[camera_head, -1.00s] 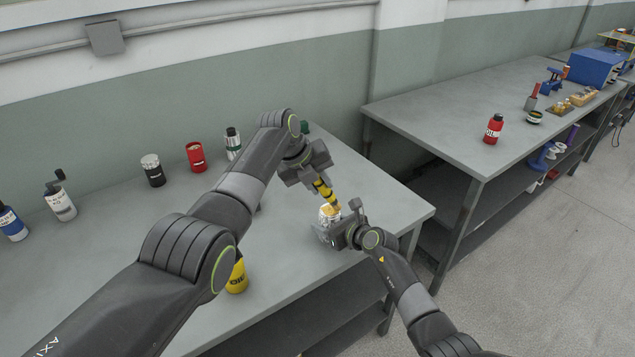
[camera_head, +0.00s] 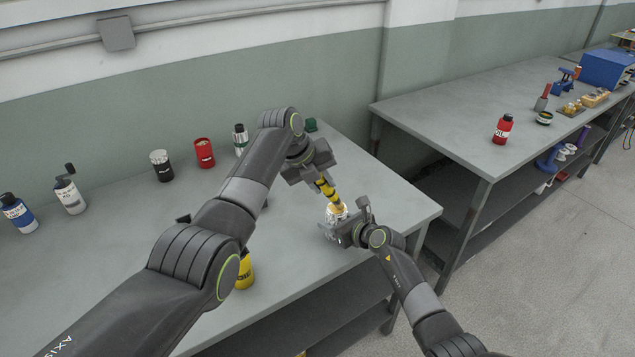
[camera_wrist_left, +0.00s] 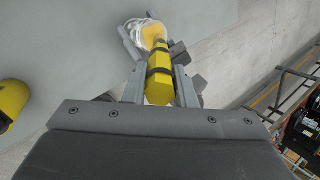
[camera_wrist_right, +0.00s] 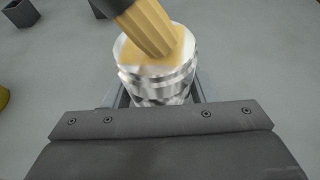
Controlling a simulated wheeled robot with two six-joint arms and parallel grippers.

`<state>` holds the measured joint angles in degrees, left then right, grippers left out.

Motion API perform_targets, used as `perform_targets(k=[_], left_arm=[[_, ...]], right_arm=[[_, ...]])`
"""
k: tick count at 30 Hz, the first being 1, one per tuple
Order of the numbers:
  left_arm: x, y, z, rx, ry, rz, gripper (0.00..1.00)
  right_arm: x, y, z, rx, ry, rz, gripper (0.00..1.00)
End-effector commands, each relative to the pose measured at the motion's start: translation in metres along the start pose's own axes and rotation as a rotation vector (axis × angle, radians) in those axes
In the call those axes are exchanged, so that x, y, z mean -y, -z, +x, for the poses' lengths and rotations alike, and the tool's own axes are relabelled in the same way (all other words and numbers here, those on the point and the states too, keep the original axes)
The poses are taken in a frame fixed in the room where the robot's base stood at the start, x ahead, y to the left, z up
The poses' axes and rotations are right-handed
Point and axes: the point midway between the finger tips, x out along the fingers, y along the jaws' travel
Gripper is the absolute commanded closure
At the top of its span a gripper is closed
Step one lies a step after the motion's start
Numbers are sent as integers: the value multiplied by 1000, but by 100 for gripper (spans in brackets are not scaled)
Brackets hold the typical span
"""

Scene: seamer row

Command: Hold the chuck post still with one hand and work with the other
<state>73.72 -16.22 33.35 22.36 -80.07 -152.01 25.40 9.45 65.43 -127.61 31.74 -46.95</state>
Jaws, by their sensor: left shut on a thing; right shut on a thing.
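The chuck post (camera_head: 338,213) is a shiny silver cylinder with a tan top, standing near the right end of the near bench. My right gripper (camera_head: 338,232) is shut on it from the side; the post also fills the middle of the right wrist view (camera_wrist_right: 158,75). My left gripper (camera_head: 318,178) is shut on a yellow tool with black bands (camera_head: 327,192), held tilted above the post. In the left wrist view the tool (camera_wrist_left: 158,75) lies between the fingers. Its tan end (camera_wrist_right: 146,25) meets or overlaps the post's top; contact is hard to judge.
A yellow can (camera_head: 245,270) stands beside my left arm. A black can (camera_head: 161,166), a red can (camera_head: 204,153) and several bottles line the back of the bench (camera_head: 120,240). A second bench (camera_head: 430,100) with a red bottle (camera_head: 502,129) stands at right, across a gap.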

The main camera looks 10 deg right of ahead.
Motion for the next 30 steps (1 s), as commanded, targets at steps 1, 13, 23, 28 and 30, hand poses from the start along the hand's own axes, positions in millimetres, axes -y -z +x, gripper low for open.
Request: perform_targets(k=[1, 13, 23, 28, 30], left_arm=[[2, 0, 1, -3, -1, 1, 99], [10, -3, 8, -2, 1, -1, 99], [-2, 1, 0, -1, -1, -2, 99], [-10, 3, -4, -1, 0, -2, 99], [-13, 4, -6, 0, 0, -2, 99]], right_arm=[[0, -1, 0, 1, 0, 0, 74], [0, -1, 0, 1, 0, 0, 74], [0, -1, 0, 1, 0, 0, 74], [0, -1, 0, 1, 0, 0, 74], [0, -1, 0, 1, 0, 0, 74]])
